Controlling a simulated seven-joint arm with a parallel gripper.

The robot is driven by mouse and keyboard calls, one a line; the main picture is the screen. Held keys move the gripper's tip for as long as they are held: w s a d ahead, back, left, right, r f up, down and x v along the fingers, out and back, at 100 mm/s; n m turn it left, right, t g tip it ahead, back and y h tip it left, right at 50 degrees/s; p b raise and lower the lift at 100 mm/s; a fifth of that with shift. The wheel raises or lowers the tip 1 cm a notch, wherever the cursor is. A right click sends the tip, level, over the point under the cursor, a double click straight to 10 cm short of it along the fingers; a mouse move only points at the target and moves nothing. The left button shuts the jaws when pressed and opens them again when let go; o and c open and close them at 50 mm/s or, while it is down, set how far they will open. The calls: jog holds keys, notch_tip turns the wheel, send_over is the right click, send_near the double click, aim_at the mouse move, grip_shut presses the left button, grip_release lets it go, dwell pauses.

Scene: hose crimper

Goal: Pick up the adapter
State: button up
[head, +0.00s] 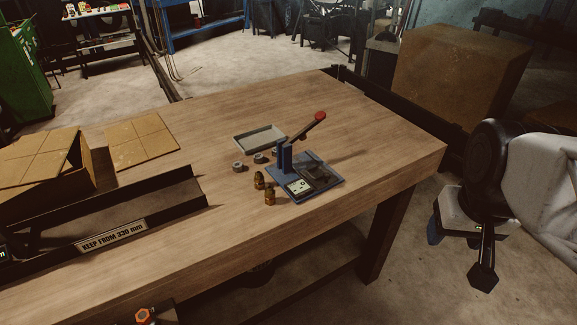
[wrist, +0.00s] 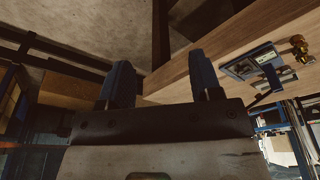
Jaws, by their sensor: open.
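Two brass fittings, which look like adapters, stand side by side on the wooden table (head: 352,112), left of the crimper: a rear one (head: 259,180) and a front one (head: 270,196). I cannot tell which is the task's adapter. In the wrist view brass fittings (wrist: 299,46) show at the far right edge. The blue crimper (head: 284,158) has a red-tipped lever raised to the right. My gripper (head: 459,252) is open and empty, off the table's right end, well away from the fittings. Its two dark fingers (wrist: 162,80) show apart in the wrist view.
Several small grey rings (head: 238,167) lie beside a shallow grey tray (head: 260,138) behind the crimper. A black channel with a "KEEP FROM 330 mm" label (head: 112,235) and a cardboard box (head: 60,172) occupy the left. The table's right part is clear.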

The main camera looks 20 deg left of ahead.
jog(key=w+a+n, duration=0.4)
jog(key=w+a, duration=0.4)
jog(key=n+g, duration=0.2)
jog(key=n, duration=0.8)
send_over(270, 187)
jog(key=f, duration=0.9)
jog(key=shift+s+d+f, duration=0.1)
jog(key=shift+d, duration=0.2)
jog(key=shift+a+f, duration=0.2)
jog(key=shift+a, duration=0.25)
jog(key=shift+f, duration=1.25)
jog(key=shift+f, duration=0.1)
jog(key=shift+d+f, duration=0.2)
jog(key=shift+f, duration=2.35)
